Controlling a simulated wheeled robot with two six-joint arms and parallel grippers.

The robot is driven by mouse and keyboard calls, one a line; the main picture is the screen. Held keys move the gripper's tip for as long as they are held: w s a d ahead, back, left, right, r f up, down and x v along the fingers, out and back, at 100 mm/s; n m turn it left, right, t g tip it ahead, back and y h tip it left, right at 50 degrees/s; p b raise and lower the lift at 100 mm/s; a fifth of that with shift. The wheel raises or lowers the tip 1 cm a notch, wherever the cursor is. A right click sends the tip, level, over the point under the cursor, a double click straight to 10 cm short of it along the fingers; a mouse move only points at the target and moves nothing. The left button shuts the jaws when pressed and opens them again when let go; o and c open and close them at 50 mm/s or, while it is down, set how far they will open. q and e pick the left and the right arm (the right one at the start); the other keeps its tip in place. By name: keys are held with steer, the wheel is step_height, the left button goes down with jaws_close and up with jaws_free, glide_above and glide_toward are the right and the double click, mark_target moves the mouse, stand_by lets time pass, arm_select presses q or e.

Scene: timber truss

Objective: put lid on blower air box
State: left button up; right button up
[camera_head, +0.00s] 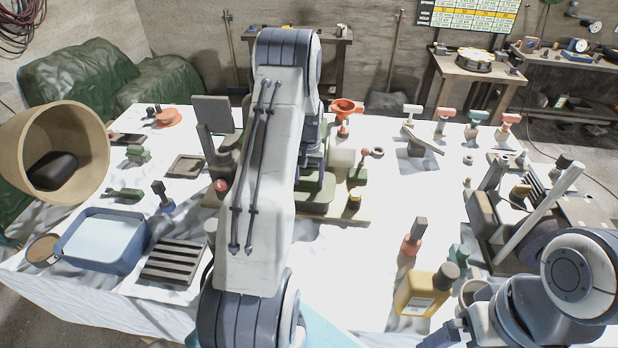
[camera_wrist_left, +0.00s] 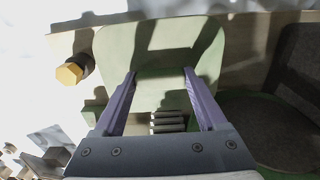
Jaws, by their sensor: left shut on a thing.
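My left arm crosses the middle of the head view and covers much of the work there. My left gripper shows best in the left wrist view (camera_wrist_left: 159,72), with two purple fingers shut on a pale green piece (camera_wrist_left: 160,92), which I take to be the lid. A larger pale green rounded part (camera_wrist_left: 122,48), seemingly the blower air box, lies just beyond the fingertips. In the head view green box parts (camera_head: 314,197) show on a wooden board right of my arm. Whether the lid touches the box is unclear. My right arm is at lower right, its gripper (camera_head: 447,332) partly cut off.
A brass-coloured knob (camera_head: 354,200) stands near the board's right edge. A yellow bottle (camera_head: 420,291) is in front right. A blue tub (camera_head: 103,240) and slatted tray (camera_head: 173,262) lie left. The white cloth right of the board is largely clear.

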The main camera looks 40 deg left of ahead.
arm_select(q)
steer(key=shift+f, duration=0.35)
steer(key=o, duration=1.3)
steer(key=shift+r+b, duration=0.35)
steer(key=shift+b, duration=0.05)
step_height(320, 180, up, 9)
steer(key=b, duration=0.2)
steer(key=shift+f+b, duration=0.2)
steer(key=shift+b, duration=0.2)
steer(key=shift+r, duration=0.55)
